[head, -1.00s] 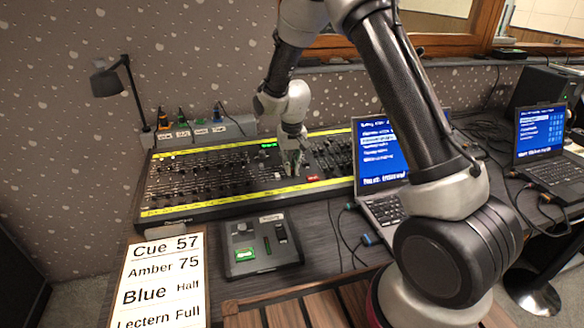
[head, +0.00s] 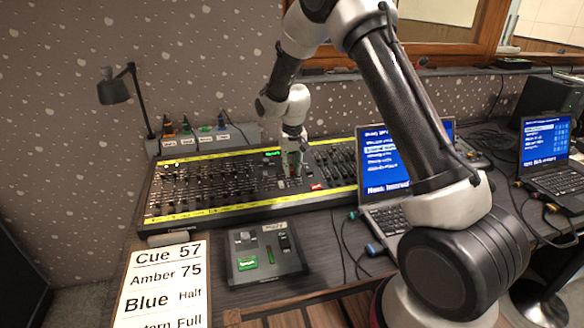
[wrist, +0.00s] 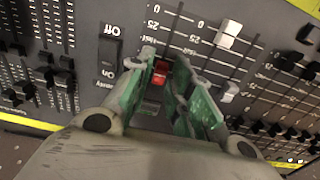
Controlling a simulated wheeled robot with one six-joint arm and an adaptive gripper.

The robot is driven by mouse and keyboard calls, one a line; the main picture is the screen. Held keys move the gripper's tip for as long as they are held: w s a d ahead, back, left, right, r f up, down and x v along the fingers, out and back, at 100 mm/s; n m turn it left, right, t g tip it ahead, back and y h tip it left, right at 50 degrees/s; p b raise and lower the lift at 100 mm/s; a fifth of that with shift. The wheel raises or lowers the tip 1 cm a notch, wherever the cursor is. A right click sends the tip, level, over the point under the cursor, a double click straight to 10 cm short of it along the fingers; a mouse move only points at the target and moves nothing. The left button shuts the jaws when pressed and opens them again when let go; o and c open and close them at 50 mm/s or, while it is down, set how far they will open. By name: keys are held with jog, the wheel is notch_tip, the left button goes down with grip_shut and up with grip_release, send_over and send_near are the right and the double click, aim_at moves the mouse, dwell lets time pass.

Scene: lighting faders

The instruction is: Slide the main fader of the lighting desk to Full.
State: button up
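The lighting desk (head: 240,204) is a long black board with yellow edge strips and many faders. My gripper (head: 293,170) is down at its right-middle part. In the wrist view my gripper (wrist: 165,66) has its two green fingers on either side of a red fader cap (wrist: 159,76), close to it. Whether both fingers press on the cap cannot be told. The cap stands in a slot beside a printed scale with 0 and 25 near its far end; the fingers hide much of this. I cannot read a name for this fader.
White fader caps (wrist: 228,32) stand right of the fingers, and an On/Off switch (wrist: 110,58) stands left. A small control box (head: 265,260), a cue sheet (head: 160,285) and a laptop (head: 384,160) are near the desk. A lamp (head: 114,90) stands behind left.

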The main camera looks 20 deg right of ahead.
jog(key=shift+r, duration=1.25)
jog(key=shift+r, duration=0.25)
notch_tip(320, 180, up, 11)
jog(key=s, duration=0.1)
jog(key=shift+r, duration=0.2)
